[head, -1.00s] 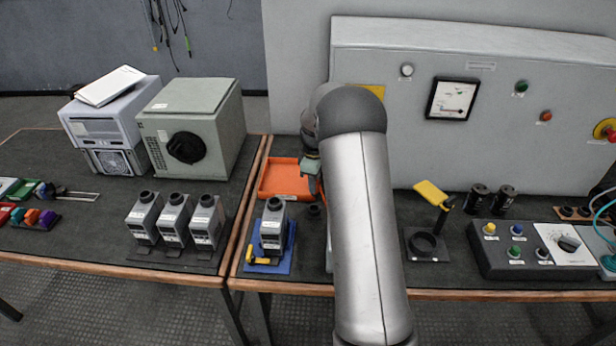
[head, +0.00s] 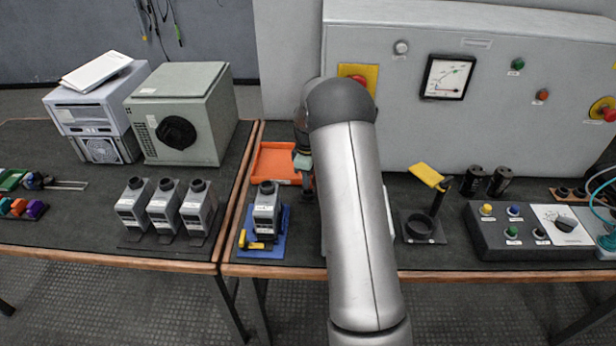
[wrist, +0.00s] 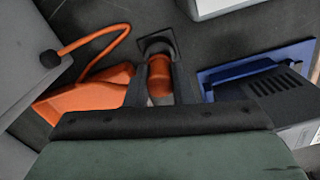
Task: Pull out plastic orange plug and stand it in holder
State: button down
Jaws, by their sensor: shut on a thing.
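The orange plug (wrist: 159,82) is between the two dark fingers of my gripper (wrist: 158,72) in the wrist view, and the fingers are shut on it. Its far end is at a dark round holder on a square base (wrist: 157,42). I cannot tell whether the plug is inside the holder or just above it. In the head view my gripper (head: 306,190) points down beside the orange tray (head: 272,165), and my arm hides much of that area. The plug cannot be made out there.
A grey device on a blue base (head: 265,215) stands close by, left of my gripper in the head view. A black ring stand with a yellow flag (head: 425,222) is right of my arm.

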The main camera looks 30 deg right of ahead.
jog(key=shift+f+b, duration=0.8)
jog(key=shift+f, duration=0.5)
jog(key=c, duration=1.2)
grip_release()
jog(key=shift+o, duration=0.2)
notch_tip(320, 180, up, 18)
jog(key=shift+f, duration=0.25)
jog(key=shift+a, duration=0.1)
